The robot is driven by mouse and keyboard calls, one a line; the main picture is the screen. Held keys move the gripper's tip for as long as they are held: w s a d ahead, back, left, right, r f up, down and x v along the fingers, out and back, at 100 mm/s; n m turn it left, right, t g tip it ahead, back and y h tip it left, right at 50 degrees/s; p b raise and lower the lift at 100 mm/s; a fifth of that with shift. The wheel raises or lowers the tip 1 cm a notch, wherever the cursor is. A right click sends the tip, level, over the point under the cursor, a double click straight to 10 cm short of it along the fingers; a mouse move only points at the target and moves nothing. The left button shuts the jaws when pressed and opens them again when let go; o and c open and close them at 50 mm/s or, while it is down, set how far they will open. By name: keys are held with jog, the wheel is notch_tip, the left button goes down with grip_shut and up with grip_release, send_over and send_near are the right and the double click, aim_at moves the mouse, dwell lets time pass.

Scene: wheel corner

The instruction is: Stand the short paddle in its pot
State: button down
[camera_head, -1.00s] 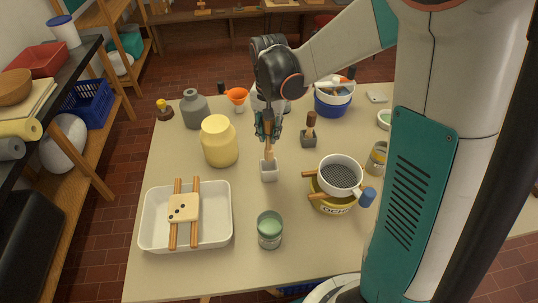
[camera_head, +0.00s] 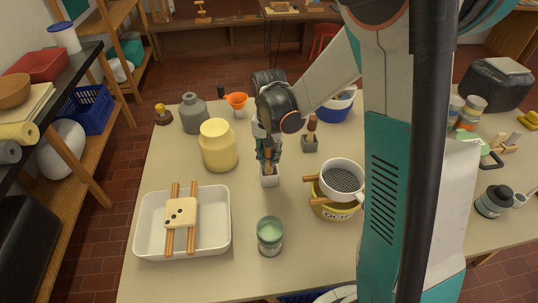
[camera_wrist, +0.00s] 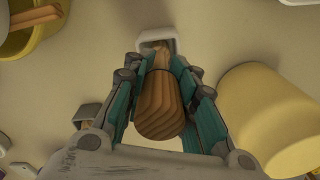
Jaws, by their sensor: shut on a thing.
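The short paddle (camera_wrist: 158,105) is wooden with a rounded, striped handle end. My gripper (camera_head: 267,158) is shut on it; in the wrist view the fingers (camera_wrist: 158,95) lie on both sides of the handle. A small white square pot (camera_head: 270,181) stands on the table directly below my gripper, and its rim shows in the wrist view (camera_wrist: 144,36). The paddle points down into the pot's mouth, and its lower end appears to be inside. How deep it reaches, and whether it touches the bottom, is hidden.
A grey pot (camera_head: 310,146) with a brown-handled tool stands to the right. A yellow jar (camera_head: 218,148) is close on the left. A green-topped jar (camera_head: 270,236), a white tray (camera_head: 147,241) and a yellow tub under a sieve (camera_head: 337,211) are nearer the front.

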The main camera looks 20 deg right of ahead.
jog(key=c, duration=1.3)
grip_release()
jog(key=shift+f, duration=0.1)
notch_tip(320, 180, up, 12)
jog(key=p, duration=0.3)
jog(key=shift+r+p, duration=0.2)
jog(key=shift+p, duration=0.2)
jog(key=s+r+n+t, duration=0.3)
jog(key=s+r, duration=0.2)
jog(key=s, duration=0.4)
jog(key=s+r+n+t, duration=0.3)
jog(key=s+r+t, duration=0.1)
jog(key=s, duration=0.5)
jog(key=shift+s+r+n, duration=0.15)
jog(key=shift+r+n, duration=0.15)
jog(key=shift+r, duration=0.1)
